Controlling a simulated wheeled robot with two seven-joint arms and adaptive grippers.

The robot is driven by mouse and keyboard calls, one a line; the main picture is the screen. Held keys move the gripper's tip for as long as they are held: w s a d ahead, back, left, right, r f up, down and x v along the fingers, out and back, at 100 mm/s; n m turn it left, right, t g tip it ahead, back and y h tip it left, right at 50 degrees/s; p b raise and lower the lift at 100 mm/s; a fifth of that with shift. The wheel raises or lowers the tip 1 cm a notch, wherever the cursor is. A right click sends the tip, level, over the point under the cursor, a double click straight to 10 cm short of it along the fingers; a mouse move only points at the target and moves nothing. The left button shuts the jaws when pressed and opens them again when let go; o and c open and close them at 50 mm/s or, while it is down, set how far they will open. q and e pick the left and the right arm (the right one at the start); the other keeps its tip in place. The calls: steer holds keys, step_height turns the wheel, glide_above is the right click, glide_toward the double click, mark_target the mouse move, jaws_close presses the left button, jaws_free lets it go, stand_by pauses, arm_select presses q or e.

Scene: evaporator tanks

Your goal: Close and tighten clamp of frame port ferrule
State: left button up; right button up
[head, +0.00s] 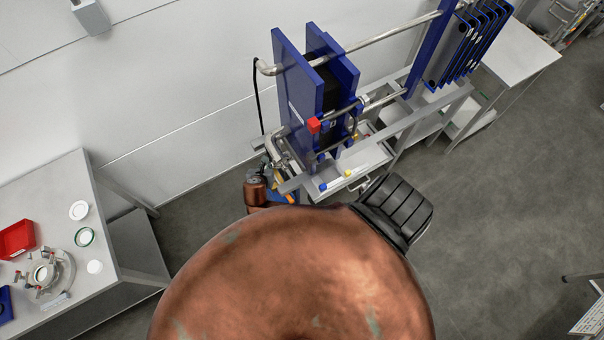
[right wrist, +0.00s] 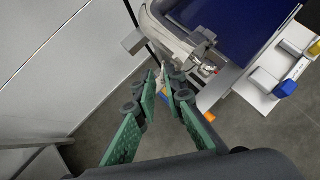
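A blue plate frame (head: 298,100) stands on a metal stand at the top centre of the head view. A metal pipe elbow (right wrist: 165,35) meets its lower left corner, with a metal clamp (right wrist: 203,52) on the joint. The clamp appears small in the head view (head: 280,160), and I cannot tell how far it is closed. My right gripper (right wrist: 164,76) is open and empty, its green-padded fingers partly apart. Its tips are just below and left of the clamp, apparently not touching it. It is small and partly hidden in the head view (head: 266,170). My left gripper does not show.
A grey table (head: 110,235) with a red tray (head: 16,239) and fittings stands at the left. A white wall (head: 170,95) stands close behind the frame.

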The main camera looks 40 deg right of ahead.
steer(key=s+f+m+g+y+b, duration=0.1)
steer(key=s+f+m+b, duration=0.2)
steer(key=s+f, duration=0.3)
steer(key=s+d+f+m+g+y+b, duration=0.1)
steer(key=s+f+m+b, duration=0.3)
steer(key=f, duration=1.3)
steer(key=s+d+f+m+g+y+b, duration=0.1)
steer(key=s+f+m+b, duration=0.3)
steer(key=s+f, duration=0.5)
steer(key=shift+d+f+g+y+b, duration=0.35)
steer(key=shift+f+b, duration=0.2)
steer(key=shift+f, duration=1.15)
steer(key=shift+o, duration=0.3)
steer(key=shift+s, duration=0.1)
